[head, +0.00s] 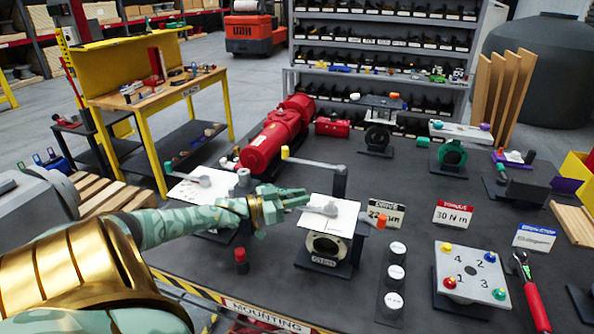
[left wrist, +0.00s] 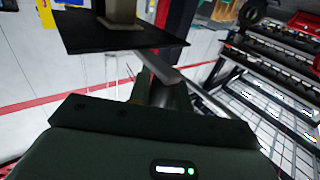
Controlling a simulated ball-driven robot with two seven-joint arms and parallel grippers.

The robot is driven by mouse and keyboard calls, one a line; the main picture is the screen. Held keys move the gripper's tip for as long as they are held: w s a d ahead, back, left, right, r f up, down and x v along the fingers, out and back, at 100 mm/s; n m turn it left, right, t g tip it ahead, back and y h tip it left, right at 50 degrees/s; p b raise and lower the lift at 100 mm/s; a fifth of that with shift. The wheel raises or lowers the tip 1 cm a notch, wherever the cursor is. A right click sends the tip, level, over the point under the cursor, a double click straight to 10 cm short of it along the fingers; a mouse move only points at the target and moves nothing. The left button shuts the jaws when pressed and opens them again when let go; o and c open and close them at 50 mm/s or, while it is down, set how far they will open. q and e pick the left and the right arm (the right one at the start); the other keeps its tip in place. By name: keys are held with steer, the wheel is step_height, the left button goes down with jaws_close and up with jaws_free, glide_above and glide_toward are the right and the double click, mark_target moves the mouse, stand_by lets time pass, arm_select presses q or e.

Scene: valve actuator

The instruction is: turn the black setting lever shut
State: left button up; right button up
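A valve (head: 326,246) with a dark body and white top plate stands at the front middle of the bench in the head view. A grey lever with an orange end (head: 382,221) lies across its top. Another grey lever (head: 318,164) with a yellow end sits on a dark post just behind. I cannot tell which lever is the black setting lever. My left gripper (head: 304,197) is at the valve's upper left, its fingers apart. In the left wrist view, a grey bar (left wrist: 192,68) passes near the fingertips (left wrist: 162,82); contact is unclear. My right gripper is not in view.
Several other valves stand around, including a green one (head: 453,154) at the back right. A red motor (head: 275,136) lies behind. A numbered plate (head: 470,273) and a red-handled tool (head: 535,303) are at the front right.

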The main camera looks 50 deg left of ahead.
arm_select(q)
steer(key=o, duration=0.4)
steer(key=shift+w+d, duration=0.1)
steer(key=p+v, duration=0.2)
steer(key=v, duration=1.4)
